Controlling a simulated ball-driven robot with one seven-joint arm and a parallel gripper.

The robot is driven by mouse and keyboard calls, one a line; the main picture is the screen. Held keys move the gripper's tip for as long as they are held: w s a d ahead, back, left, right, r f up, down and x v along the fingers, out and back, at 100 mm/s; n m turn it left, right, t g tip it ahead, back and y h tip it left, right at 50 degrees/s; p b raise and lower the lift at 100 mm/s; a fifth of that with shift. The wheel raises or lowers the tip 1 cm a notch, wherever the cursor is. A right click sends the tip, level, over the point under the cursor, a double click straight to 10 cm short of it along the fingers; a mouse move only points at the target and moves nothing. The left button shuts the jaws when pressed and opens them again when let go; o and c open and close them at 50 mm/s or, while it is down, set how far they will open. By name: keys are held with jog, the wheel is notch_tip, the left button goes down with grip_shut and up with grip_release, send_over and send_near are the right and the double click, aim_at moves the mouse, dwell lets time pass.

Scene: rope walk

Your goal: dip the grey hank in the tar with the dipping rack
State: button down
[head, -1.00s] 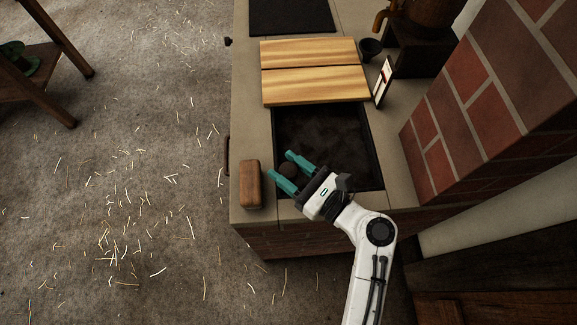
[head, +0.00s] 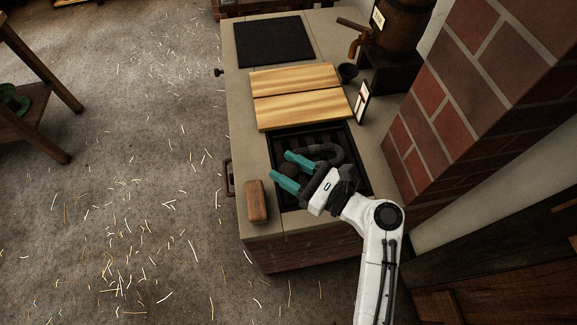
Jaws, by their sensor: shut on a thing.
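The tar trough (head: 269,150) is a black-rimmed opening in the stone bench. Inside it shows the dipping rack (head: 317,139), dark bars across the opening. The hank (head: 335,152) lies over the bars as a thick, dark grey curved loop; its near part is hidden behind my gripper. My gripper (head: 281,167) is over the trough's left part, its teal fingers shut on a dark round knob (head: 288,169), seemingly the rack's handle. How high the rack sits above the tar is hard to tell.
Two pale wooden boards (head: 297,106) cover the bench beyond the trough. A brown block (head: 257,201) stands at the near left corner. A small white-faced sign (head: 362,103), a black cup (head: 348,71) and a tapped barrel (head: 402,35) are at right. A brick pillar (head: 455,105) rises close by.

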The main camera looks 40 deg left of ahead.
jog(key=shift+r, duration=0.3)
jog(key=c, duration=0.9)
grip_release()
jog(key=o, duration=0.3)
jog(key=shift+f, duration=0.1)
jog(key=d+b, duration=0.2)
jog(key=d, duration=0.8)
jog(key=shift+w+d, duration=0.4)
jog(key=shift+w, duration=0.05)
